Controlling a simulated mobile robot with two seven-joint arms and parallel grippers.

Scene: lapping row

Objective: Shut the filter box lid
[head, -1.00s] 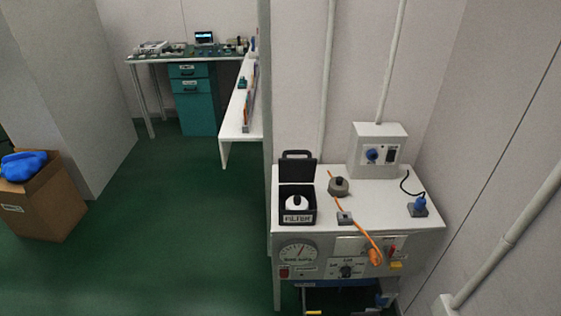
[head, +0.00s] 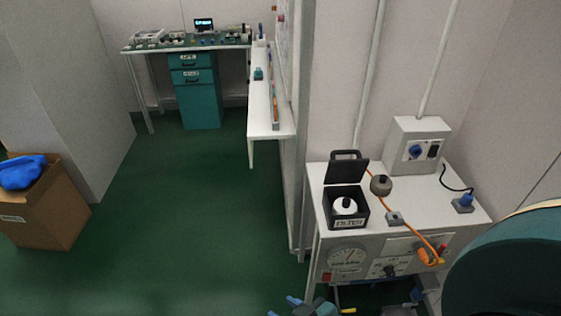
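The filter box (head: 348,221) is a black box with a FILTER label on its front, standing at the left end of the white bench top. Its black lid (head: 346,169) with a handle stands raised at the back, so the box is open. A white round piece (head: 345,206) sits inside. My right gripper (head: 281,306) shows partly at the bottom edge, low and left of the bench front, apart from the box. Its two blue tips are spread, with nothing seen between them. My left gripper is not in view.
On the bench top (head: 437,196) are a grey knob-like piece (head: 381,185), an orange cable (head: 412,232) and a blue plug (head: 465,201). A switch box (head: 417,145) stands behind. My teal arm part covers the lower right.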

